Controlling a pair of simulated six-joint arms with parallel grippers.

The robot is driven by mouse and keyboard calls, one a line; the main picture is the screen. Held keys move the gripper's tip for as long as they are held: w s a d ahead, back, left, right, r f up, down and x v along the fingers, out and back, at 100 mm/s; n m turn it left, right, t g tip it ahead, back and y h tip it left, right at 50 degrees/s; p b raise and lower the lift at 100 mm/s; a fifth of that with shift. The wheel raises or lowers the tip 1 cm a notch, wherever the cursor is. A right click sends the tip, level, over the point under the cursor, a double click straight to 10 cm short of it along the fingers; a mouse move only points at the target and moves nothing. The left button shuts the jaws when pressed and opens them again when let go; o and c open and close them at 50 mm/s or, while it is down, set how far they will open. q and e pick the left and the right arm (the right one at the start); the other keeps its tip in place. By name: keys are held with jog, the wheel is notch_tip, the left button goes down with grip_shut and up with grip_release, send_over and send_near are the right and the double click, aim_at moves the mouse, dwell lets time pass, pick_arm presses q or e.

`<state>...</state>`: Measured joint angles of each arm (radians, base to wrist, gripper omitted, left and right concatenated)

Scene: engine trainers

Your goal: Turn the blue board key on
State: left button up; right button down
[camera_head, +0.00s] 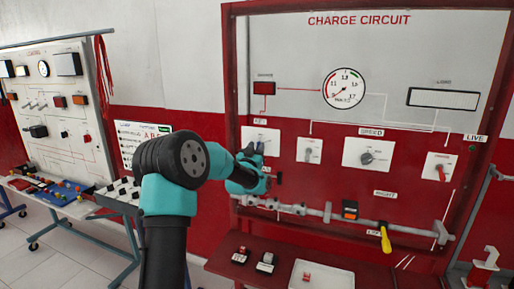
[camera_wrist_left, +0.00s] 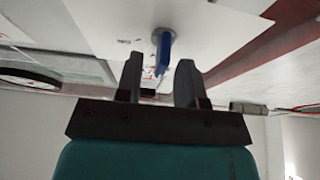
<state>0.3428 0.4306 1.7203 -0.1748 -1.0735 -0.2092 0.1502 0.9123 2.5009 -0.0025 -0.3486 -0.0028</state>
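The blue board key (camera_wrist_left: 163,52) stands out from a round grey lock on a white plate in the left wrist view. My left gripper (camera_wrist_left: 158,72) is open, with its two dark fingers spread on either side of the key's lower end. A gap shows between the key and each finger. In the head view my left gripper (camera_head: 250,155) is up against the key plate (camera_head: 262,133) at the left of the red charge circuit board (camera_head: 300,200), and it largely hides the key. My right gripper is in neither view.
Other switch plates sit to the right on the board, including the speed dial (camera_head: 368,154) and a red switch (camera_head: 440,172). Below are a grey rail (camera_head: 310,211) and a yellow handle (camera_head: 385,240). A red bench (camera_head: 235,270) holds small parts and a white tray (camera_head: 322,277).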

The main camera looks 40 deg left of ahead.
pick_arm(q)
jog(key=shift+w+a+r, duration=0.15)
jog(key=shift+w+r, duration=0.05)
jog(key=shift+w, duration=0.25)
grip_shut()
